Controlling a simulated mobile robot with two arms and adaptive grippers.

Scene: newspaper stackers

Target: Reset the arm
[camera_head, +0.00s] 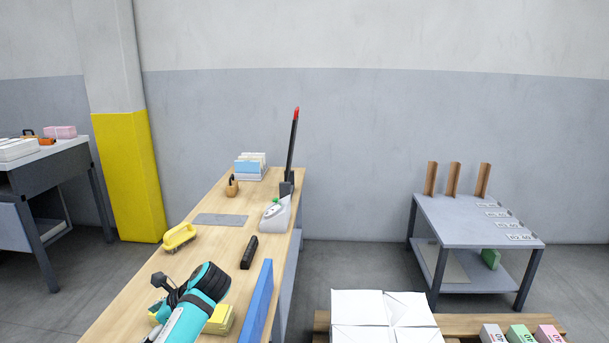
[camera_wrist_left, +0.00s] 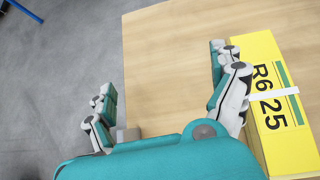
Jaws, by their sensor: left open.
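My left arm (camera_head: 195,305) is in the head view, above the near part of the wooden table. In the left wrist view my left gripper (camera_wrist_left: 165,88) is open, its two fingers wide apart with nothing between them. A yellow stack marked "R6 25" (camera_wrist_left: 275,105) with a white band lies beside the right finger, outside the jaws. The yellow stack (camera_head: 222,319) also shows in the head view, partly hidden by my arm. I cannot tell whether the right finger touches it. My right gripper is in neither view.
White bundles (camera_head: 384,312) lie at front right. A grey shelf table (camera_head: 455,220) stands beyond, with open floor between.

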